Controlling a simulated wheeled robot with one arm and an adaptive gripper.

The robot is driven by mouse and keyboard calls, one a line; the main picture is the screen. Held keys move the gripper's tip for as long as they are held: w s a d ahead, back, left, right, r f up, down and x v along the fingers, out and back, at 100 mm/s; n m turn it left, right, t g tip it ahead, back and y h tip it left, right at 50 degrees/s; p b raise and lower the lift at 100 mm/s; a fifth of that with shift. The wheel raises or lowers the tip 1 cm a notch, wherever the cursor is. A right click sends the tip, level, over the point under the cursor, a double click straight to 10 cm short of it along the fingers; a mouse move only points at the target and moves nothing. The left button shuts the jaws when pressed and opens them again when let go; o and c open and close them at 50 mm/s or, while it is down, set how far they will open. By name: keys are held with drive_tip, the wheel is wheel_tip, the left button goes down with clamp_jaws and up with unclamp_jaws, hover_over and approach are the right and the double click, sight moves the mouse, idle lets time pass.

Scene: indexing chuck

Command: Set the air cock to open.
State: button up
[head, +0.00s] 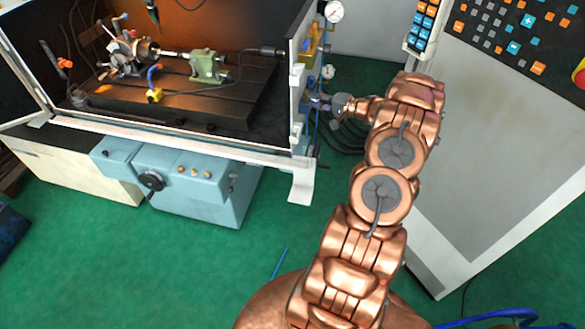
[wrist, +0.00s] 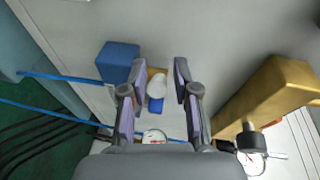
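What looks like the air cock (wrist: 157,86) shows in the wrist view as a small fitting on the pale panel, with a brass part, a white rounded piece and a blue end. My gripper (wrist: 158,66) is open, with one finger on each side of this fitting and a visible gap at both. I cannot tell how deep the fitting sits between the fingers or which way its lever is set. In the head view my gripper (head: 318,103) is at the right end panel of the machine, and the cock cannot be made out there.
A blue block (wrist: 118,62) is close to the left finger. A large brass block (wrist: 268,95) and a gauge (wrist: 250,160) are at the right. Blue hoses (wrist: 60,78) run at the left. A control cabinet (head: 480,130) stands right of my arm.

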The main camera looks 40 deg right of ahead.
drive_tip(key=shift+w+a+m+t+h+b, duration=0.1)
drive_tip(key=shift+a+m+t+h+b, duration=0.3)
drive_tip(key=shift+m+h, duration=0.65)
drive_tip(key=h+b, duration=0.1)
drive_tip(key=a+m+h+b, duration=0.1)
drive_tip(key=b, duration=0.1)
drive_tip(key=shift+w+f+h, duration=0.15)
drive_tip(key=shift+h, duration=0.1)
drive_tip(key=shift+m+b, duration=0.25)
drive_tip(key=shift+b, duration=0.3)
drive_tip(key=h+b, duration=0.1)
drive_tip(key=b, duration=0.2)
drive_tip(key=m+h+b, duration=0.1)
drive_tip(key=b, duration=0.2)
drive_tip(key=m+h+b, duration=0.1)
drive_tip(key=b, duration=0.2)
drive_tip(key=shift+w+a+f, duration=0.1)
drive_tip(key=shift+w+a, duration=0.2)
drive_tip(key=shift+a, duration=0.1)
drive_tip(key=h+b, duration=0.1)
drive_tip(key=b, duration=0.1)
drive_tip(key=shift+w+m+b, duration=0.1)
drive_tip(key=shift+m+b, duration=0.2)
drive_tip(key=shift+b, duration=0.05)
drive_tip(key=shift+a+r, duration=0.1)
drive_tip(key=shift+r, duration=0.1)
